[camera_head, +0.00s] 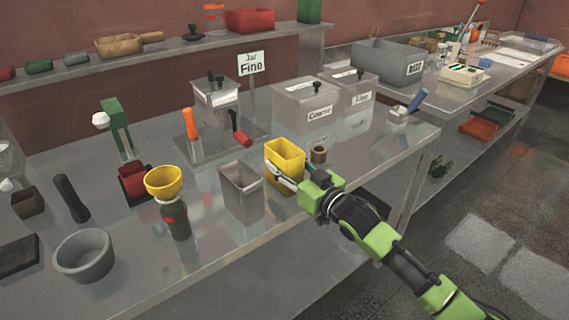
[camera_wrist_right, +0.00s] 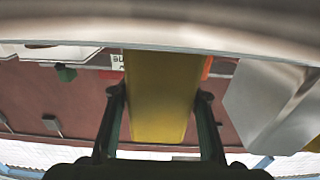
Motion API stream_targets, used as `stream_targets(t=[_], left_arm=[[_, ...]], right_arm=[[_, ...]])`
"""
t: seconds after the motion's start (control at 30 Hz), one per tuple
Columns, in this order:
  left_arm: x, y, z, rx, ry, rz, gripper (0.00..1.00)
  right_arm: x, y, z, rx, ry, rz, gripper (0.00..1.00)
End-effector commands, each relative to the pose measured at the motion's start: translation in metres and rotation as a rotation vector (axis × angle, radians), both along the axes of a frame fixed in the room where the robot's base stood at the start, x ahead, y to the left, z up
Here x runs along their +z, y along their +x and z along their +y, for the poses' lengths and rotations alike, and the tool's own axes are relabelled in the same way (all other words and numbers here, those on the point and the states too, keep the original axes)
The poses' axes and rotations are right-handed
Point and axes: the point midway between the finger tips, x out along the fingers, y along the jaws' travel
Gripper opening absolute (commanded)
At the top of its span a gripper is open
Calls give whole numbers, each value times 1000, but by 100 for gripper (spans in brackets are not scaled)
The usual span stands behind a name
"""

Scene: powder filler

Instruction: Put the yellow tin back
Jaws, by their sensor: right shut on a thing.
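The yellow tin (camera_head: 285,154) is an open-topped, square-sided container near the middle of the table in the head view. My right gripper (camera_head: 290,177) is shut on it, with a finger on either side. In the right wrist view the tin (camera_wrist_right: 160,95) fills the gap between the two fingers of the right gripper (camera_wrist_right: 160,125). The tin looks upright. I cannot tell whether its base touches the table. My left gripper does not show.
A grey metal tin (camera_head: 241,190) stands just left of the yellow tin, and a small brown cup (camera_head: 319,153) just right. A jar with a yellow funnel (camera_head: 164,181) stands further left. Lidded metal bins (camera_head: 306,104) stand behind.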

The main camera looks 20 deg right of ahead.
Motion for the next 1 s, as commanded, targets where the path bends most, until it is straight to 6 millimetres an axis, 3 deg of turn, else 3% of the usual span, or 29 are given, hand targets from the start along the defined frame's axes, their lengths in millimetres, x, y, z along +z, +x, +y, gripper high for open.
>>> stream_targets(t=[0.07,0.1,0.17,0.57,0.77,1.0], left_arm=[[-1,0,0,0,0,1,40],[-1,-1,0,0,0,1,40],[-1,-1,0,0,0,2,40],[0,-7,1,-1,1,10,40],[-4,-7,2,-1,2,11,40],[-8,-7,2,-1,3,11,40]], right_arm=[[-2,0,0,0,0,-1,17],[-3,0,0,0,0,0,48],[-2,0,0,0,0,0,59],[2,0,0,0,0,0,59],[-2,-26,-10,0,-1,4,59],[-2,-72,-26,-1,-1,4,59]])
